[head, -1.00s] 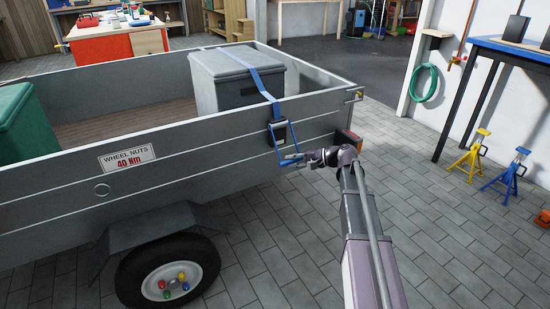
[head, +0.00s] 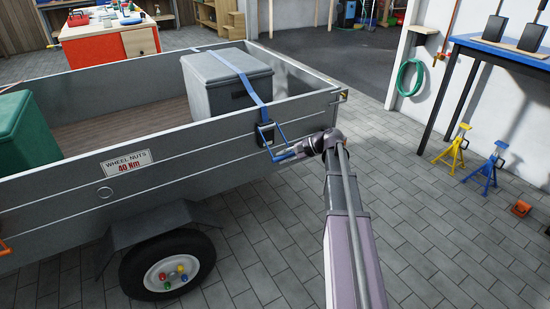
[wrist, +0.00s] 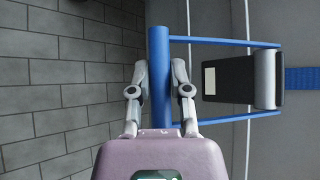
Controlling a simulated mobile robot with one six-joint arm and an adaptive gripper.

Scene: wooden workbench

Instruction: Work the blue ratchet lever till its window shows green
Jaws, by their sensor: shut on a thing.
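The blue ratchet lever (head: 274,154) hangs on the outside of the grey trailer's side, angled outward from its black ratchet body (head: 266,132). In the wrist view the lever's blue crossbar (wrist: 159,110) passes between the two fingers of my gripper (wrist: 159,65), which is shut on it. Two blue side arms run from the bar to the ratchet body (wrist: 235,78). A small pale, cream-white rectangle (wrist: 209,81) shows on the black body; no green shows there. In the head view my gripper (head: 300,149) is at the lever's outer end.
A blue strap (head: 250,85) runs over a grey lidded box (head: 225,85) in the trailer (head: 215,152). A green box (head: 25,135) stands at the left. Yellow (head: 454,150) and blue (head: 487,170) stands are on the right.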

